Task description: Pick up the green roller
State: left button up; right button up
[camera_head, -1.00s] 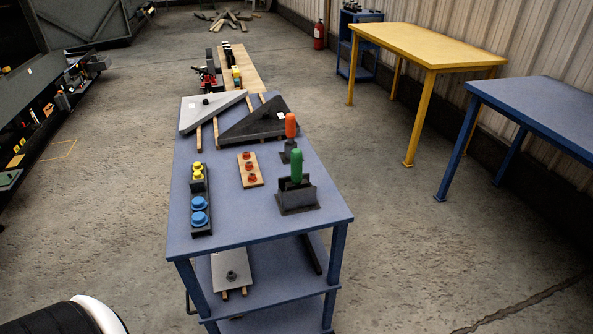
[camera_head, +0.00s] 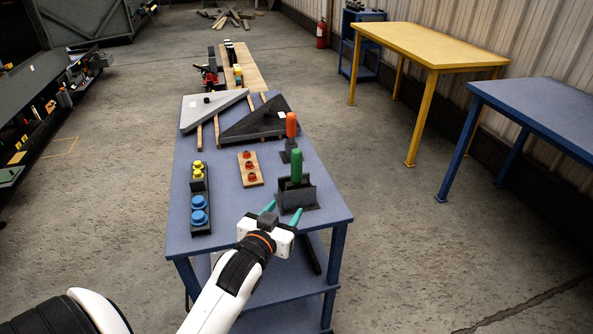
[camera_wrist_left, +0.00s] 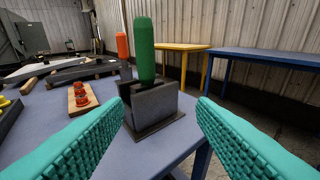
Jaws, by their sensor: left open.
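The green roller (camera_head: 296,166) stands upright in a dark grey holder (camera_head: 297,196) near the front right of the blue table. In the left wrist view the roller (camera_wrist_left: 144,48) rises out of the slotted holder (camera_wrist_left: 153,106), its lower part hidden by the holder walls. My left gripper (camera_head: 283,211) is at the table's front edge, just in front of the holder. Its teal fingers (camera_wrist_left: 160,125) are spread apart and empty, with the holder beyond and between them. My right gripper is not in view.
An orange roller (camera_head: 291,125) stands behind the green one. A wooden block with red knobs (camera_head: 249,169) and a black strip with yellow and blue knobs (camera_head: 200,200) lie to the left. Triangular plates (camera_head: 254,125) lie at the back. The table's front right corner (camera_head: 335,212) is bare.

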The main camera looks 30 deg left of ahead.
pick_arm(q)
jog(key=t, duration=0.2)
send_near(295, 163)
jog(key=shift+n, duration=0.3)
jog(key=x, duration=0.3)
jog(key=p+x, duration=0.1)
jog(key=x, duration=0.1)
jog(key=shift+w+d+f, duration=0.15)
jog(key=shift+w+f, duration=0.1)
jog(key=shift+w, duration=0.15)
jog(key=shift+y, duration=0.4)
jog(key=p+x, duration=0.1)
jog(key=x, duration=0.4)
jog(key=shift+w+a+r+p, duration=0.1)
jog(key=shift+a+p, duration=0.15)
jog(key=shift+p, duration=0.05)
jog(key=shift+w, duration=0.2)
grip_shut()
